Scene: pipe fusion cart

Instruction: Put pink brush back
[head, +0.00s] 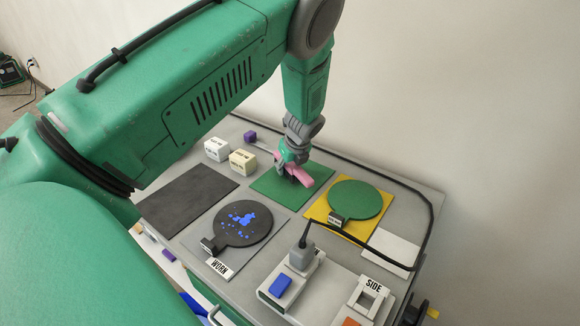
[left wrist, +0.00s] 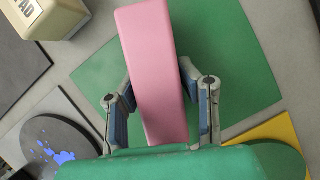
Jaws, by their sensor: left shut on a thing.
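The pink brush (head: 315,180) is a long pink block between the fingers of my left gripper (head: 291,168), seen over the green square mat (head: 265,187) on the cart top. In the left wrist view, the pink brush (left wrist: 152,60) runs lengthwise between the two fingers of my left gripper (left wrist: 157,88), which is shut on it. The green mat (left wrist: 245,85) lies behind it there. Whether the brush touches the mat is hard to tell. The brush's underside is hidden. My right gripper is in neither view.
A dark mat (head: 180,200) and a blue-spotted dark round paddle (head: 248,222) lie left of the green mat. A green round paddle (head: 355,199) lies on a yellow mat (head: 322,211) to the right. Pale blocks (head: 243,161) stand behind. A corded grey unit (head: 302,258) stands in front.

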